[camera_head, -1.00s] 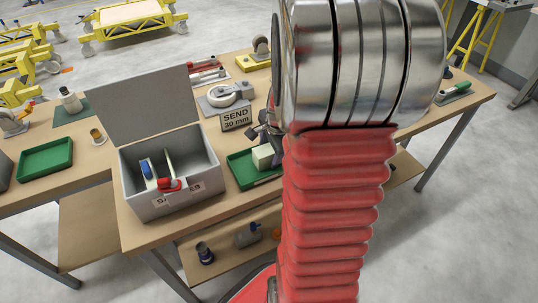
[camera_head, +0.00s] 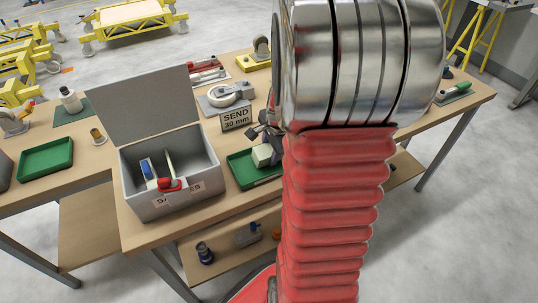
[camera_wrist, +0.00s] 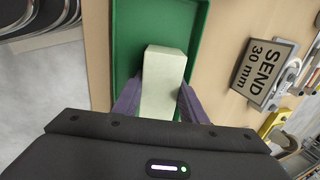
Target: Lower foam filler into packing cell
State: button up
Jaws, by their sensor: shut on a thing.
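A pale cream foam block (camera_head: 262,154) is at the green tray (camera_head: 238,170) right of the grey box. It also shows in the wrist view (camera_wrist: 163,78), between the two purple-grey fingers of my gripper (camera_wrist: 157,100). My gripper is shut on the block, over the tray. I cannot tell if the block touches the tray floor. The open grey box (camera_head: 150,206) has its lid up and a partly hidden label on its front. Inside it are upright dividers, a blue item (camera_head: 146,168) and a red item (camera_head: 170,184).
Another green tray (camera_head: 46,157) lies at the left. My red arm hides the bench's right middle.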

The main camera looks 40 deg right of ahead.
aim_at(270, 146)
jog(key=shift+r, duration=2)
jog(key=shift+s, duration=0.15)
